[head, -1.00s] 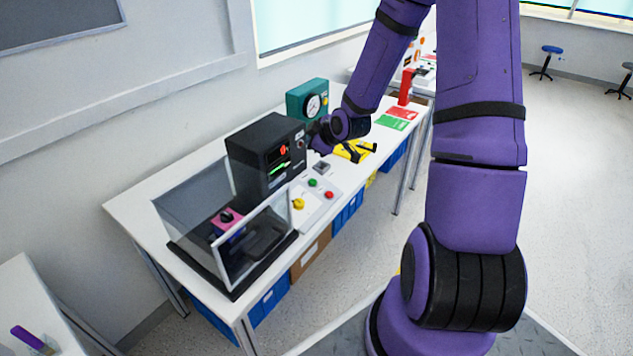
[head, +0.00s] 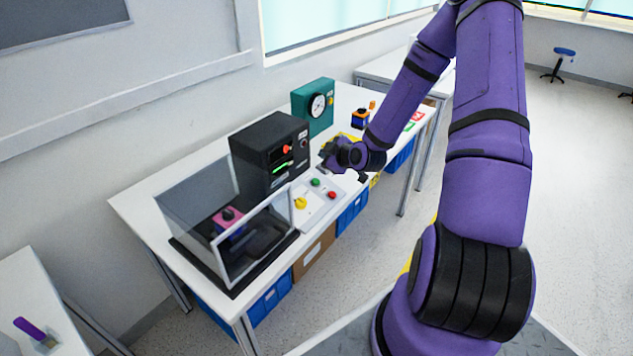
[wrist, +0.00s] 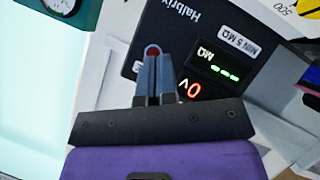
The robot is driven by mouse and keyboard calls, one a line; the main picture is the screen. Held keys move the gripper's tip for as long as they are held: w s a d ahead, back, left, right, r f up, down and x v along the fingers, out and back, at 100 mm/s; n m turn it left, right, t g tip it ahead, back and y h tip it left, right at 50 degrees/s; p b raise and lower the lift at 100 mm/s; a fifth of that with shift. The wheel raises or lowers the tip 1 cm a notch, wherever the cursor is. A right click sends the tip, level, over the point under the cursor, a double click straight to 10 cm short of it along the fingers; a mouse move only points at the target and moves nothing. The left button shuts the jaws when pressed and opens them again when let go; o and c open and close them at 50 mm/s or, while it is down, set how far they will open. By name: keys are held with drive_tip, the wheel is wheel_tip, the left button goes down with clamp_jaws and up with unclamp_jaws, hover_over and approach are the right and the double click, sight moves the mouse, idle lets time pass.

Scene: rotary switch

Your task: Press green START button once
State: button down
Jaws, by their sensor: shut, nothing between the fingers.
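The green button (head: 315,182) sits on a pale control panel (head: 318,205) on the bench, with a red button (head: 332,195) and a yellow knob (head: 300,203) on the same panel. In the head view my gripper (head: 324,166) is above and behind the green button, close to the black meter's right side, apart from the button. In the wrist view my gripper (wrist: 153,52) has its fingers together with nothing between them, pointing toward a round red part on the black meter (wrist: 215,35). The green button is not visible in the wrist view.
The black meter (head: 262,155) with lit displays stands behind the panel. A teal gauge box (head: 318,103) is at the back. A clear-walled enclosure (head: 265,235) with a pink block (head: 225,222) stands at the front left. Open floor lies to the right.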

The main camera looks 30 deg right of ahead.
sight(318, 184)
drive_tip(key=shift+f, duration=0.1)
drive_tip(key=shift+w+a+f, duration=0.15)
drive_tip(key=shift+w+f, duration=0.3)
drive_tip(key=shift+f, duration=0.9)
drive_tip(key=shift+w+a+f, duration=0.2)
drive_tip(key=shift+w+f, duration=0.2)
drive_tip(key=shift+f, duration=1)
drive_tip(key=shift+w+a+f, duration=0.15)
drive_tip(key=shift+w+f, duration=0.3)
drive_tip(key=shift+f, duration=0.9)
drive_tip(key=shift+f, duration=0.15)
drive_tip(key=shift+w+f, duration=0.1)
drive_tip(key=shift+f, duration=0.15)
drive_tip(key=shift+w+a+f, duration=0.1)
drive_tip(key=shift+f, duration=0.3)
drive_tip(key=shift+r, duration=0.1)
drive_tip(key=shift+s+r, duration=0.25)
drive_tip(key=shift+r, duration=0.5)
drive_tip(key=shift+s+d+r, duration=0.1)
drive_tip(key=shift+s+r, duration=0.15)
drive_tip(key=shift+r, duration=0.55)
drive_tip(key=shift+s+d+r, duration=0.15)
drive_tip(key=shift+s+r, duration=0.05)
drive_tip(key=shift+r, duration=0.55)
drive_tip(key=shift+s+d+r, duration=0.1)
drive_tip(key=shift+s+r, duration=0.15)
drive_tip(key=shift+r, duration=0.55)
